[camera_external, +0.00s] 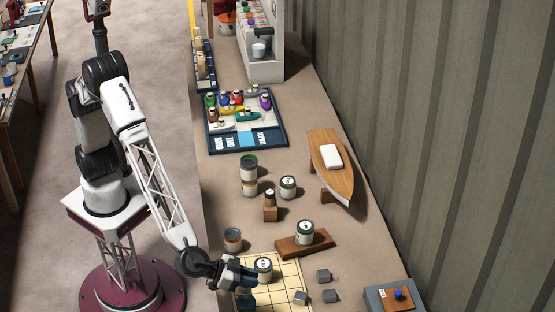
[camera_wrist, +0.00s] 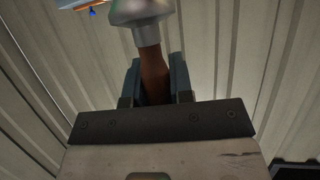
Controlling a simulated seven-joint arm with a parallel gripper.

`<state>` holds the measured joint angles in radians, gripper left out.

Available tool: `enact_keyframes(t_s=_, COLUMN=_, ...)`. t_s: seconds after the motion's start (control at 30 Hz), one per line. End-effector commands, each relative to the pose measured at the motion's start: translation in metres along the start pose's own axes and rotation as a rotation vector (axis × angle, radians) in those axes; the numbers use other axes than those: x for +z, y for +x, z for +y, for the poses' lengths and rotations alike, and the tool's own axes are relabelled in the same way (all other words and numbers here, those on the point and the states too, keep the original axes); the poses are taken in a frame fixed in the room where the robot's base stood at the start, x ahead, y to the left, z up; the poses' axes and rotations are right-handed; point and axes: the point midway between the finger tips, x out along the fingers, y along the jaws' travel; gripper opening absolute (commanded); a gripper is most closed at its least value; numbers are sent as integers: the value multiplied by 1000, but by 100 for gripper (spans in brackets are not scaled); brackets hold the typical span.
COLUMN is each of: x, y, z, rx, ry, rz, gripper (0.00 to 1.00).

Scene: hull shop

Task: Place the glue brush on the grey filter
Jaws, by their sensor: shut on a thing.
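My gripper (camera_external: 240,274) is low over the left part of a pale yellow gridded mat (camera_external: 284,262), beside a can with a white top. In the wrist view my gripper (camera_wrist: 156,82) is shut on the brown handle of the glue brush (camera_wrist: 153,72). Its wide silver collar (camera_wrist: 142,10) points to the top of that view, and the brush end is out of frame. I cannot make out the brush in the external view. Several small grey blocks (camera_external: 323,275) lie on and beside the mat; I cannot tell whether one is the grey filter.
The can (camera_external: 263,266) is close to my gripper. Another can (camera_external: 305,231) stands on a brown board (camera_external: 291,246). A grey box (camera_external: 376,301) bears an orange plate with a blue piece. A wooden boat hull (camera_external: 328,155) and a tray (camera_external: 214,145) of coloured boats are farther back.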

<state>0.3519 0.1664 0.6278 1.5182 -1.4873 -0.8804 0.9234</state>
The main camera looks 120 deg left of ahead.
Motion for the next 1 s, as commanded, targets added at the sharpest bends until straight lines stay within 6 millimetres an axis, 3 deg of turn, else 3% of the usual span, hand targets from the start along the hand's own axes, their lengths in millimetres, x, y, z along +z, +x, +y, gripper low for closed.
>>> enact_keyframes(t_s=0.2, x=17, y=7, z=0, rx=0, ry=0, rz=0, gripper=0)
enact_keyframes(t_s=0.67, x=21, y=9, z=0, rx=0, ry=0, rz=0, gripper=0)
enact_keyframes(t_s=0.7, x=21, y=9, z=0, rx=0, ry=0, rz=0, gripper=24)
enact_keyframes(t_s=0.8, x=21, y=9, z=0, rx=0, ry=0, rz=0, gripper=40)
enact_keyframes(t_s=0.87, x=21, y=9, z=0, rx=0, ry=0, rz=0, gripper=47)
enact_keyframes(t_s=1.0, x=21, y=9, z=0, rx=0, ry=0, rz=0, gripper=47)
